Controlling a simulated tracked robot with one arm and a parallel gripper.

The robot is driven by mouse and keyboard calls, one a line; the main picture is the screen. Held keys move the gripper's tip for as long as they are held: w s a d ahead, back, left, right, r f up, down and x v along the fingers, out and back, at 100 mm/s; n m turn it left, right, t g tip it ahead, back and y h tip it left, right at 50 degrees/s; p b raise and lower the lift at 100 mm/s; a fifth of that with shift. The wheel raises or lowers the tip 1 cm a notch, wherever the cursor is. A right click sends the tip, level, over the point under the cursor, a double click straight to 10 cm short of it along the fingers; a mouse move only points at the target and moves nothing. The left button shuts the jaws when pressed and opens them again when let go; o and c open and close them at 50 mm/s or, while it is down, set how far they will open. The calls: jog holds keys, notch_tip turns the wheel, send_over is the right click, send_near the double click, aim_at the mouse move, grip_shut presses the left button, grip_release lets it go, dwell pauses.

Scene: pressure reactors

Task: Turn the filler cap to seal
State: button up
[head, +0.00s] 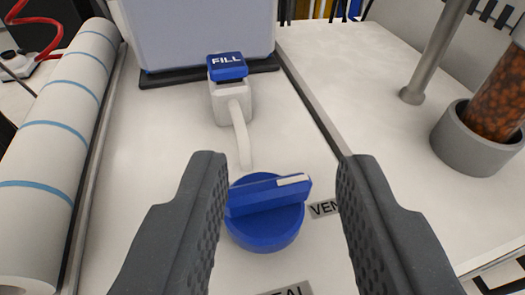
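The filler cap is a round blue knob (264,232) with a raised grip bar across its top and a white pointer mark at the bar's right end. The pointer aims to the right, slightly upward, above a partly hidden "VEN…" label (324,208). A label ending in "AL" (290,290) is cut off at the bottom edge. My gripper (281,168) is open, one dark finger on each side of the knob, with visible space on both sides. I cannot tell whether the fingers are level with the grip bar or above it.
A white block with a blue "FILL" tag (227,67) and a pale tube stands behind the knob. A striped white roll (62,135) lies at the left. A grey post (435,55) and a cup-held cylinder of orange-brown pellets (500,100) stand at the right.

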jog(key=w+r+n+g+p, duration=0.1)
jog(key=n+p, duration=0.1)
jog(key=p, duration=0.2)
jog(key=w+r+n+g+p, duration=0.1)
jog(key=w+n+g+p, duration=0.1)
jog(key=p, duration=0.2)
jog(key=w+a+r+n+g+p, duration=0.1)
jog(key=w+n+g+p, duration=0.1)
jog(key=n+p, duration=0.1)
jog(key=shift+w+r+p, duration=0.15)
jog(key=shift+r+p, duration=0.1)
jog(key=shift+p, duration=0.5)
jog(key=n+g+p, duration=0.2)
jog(key=n+p, duration=0.1)
jog(key=p, duration=0.1)
notch_tip(320, 180, up, 6)
jog(key=n+g+p, duration=0.8)
jog(key=n+p, duration=0.3)
jog(key=p, duration=0.7)
send_over(259, 187)
jog(key=shift+f+b, duration=1.4)
jog(key=shift+f, duration=5.55)
grip_shut()
